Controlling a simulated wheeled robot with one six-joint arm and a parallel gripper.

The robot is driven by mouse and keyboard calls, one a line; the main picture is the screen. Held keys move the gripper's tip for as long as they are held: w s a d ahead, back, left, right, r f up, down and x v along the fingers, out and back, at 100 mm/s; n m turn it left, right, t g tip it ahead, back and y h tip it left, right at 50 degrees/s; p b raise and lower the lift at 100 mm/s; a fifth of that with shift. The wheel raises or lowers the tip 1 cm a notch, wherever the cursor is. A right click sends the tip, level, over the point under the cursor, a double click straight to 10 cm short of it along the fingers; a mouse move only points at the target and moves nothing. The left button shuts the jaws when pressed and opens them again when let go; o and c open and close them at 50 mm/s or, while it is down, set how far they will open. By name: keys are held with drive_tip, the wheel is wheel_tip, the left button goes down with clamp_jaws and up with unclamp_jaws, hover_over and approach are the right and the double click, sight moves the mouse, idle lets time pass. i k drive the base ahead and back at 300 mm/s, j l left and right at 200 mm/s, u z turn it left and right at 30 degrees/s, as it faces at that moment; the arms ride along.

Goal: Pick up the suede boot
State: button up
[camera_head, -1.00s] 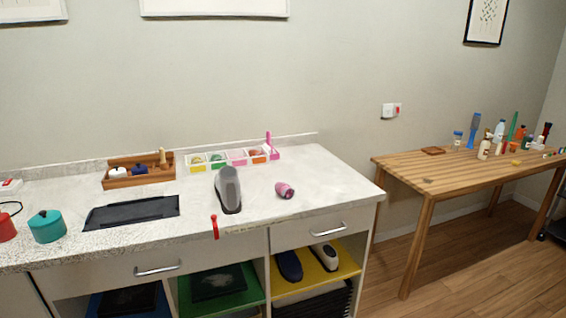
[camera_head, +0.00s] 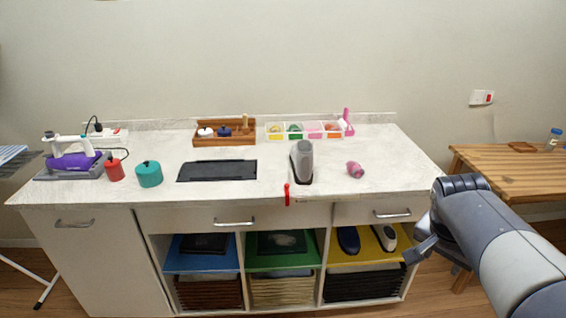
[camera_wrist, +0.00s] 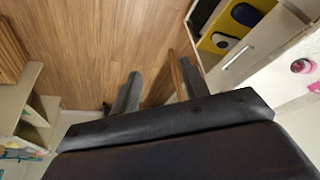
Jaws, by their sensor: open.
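A tall grey boot-shaped thing with a dark base (camera_head: 303,162) stands on the white counter, right of the black mat; it looks like the suede boot, though its material is too small to tell. My gripper (camera_head: 418,247) is at the counter's right front corner, below the top and well apart from the boot. In the wrist view my gripper (camera_wrist: 157,88) has its two fingers spread with nothing between them, over the wooden floor. The boot does not show in the wrist view.
A pink rolled item (camera_head: 355,170) lies right of the boot. A red-handled tool (camera_head: 287,195) hangs over the front edge. A divided tray (camera_head: 305,134) stands behind. Dark blue (camera_head: 348,240) and black-and-white (camera_head: 385,237) shoe-like items sit on the yellow shelf. A wooden table (camera_head: 490,160) is at right.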

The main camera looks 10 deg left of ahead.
sight(302, 157)
drive_tip(key=i+u, duration=0.4)
drive_tip(key=i+l+u, duration=0.15)
drive_tip(key=u, duration=0.25)
drive_tip(key=i+l+u, duration=0.2)
drive_tip(key=u, duration=0.2)
drive_tip(key=i+l+u, duration=0.25)
drive_tip(key=u, duration=0.15)
drive_tip(key=i+l, duration=0.2)
drive_tip(key=l, duration=0.15)
drive_tip(key=i+l, duration=0.15)
drive_tip(key=l, duration=0.2)
drive_tip(key=i+l, duration=0.2)
drive_tip(key=l+u, duration=0.05)
drive_tip(key=l, duration=0.05)
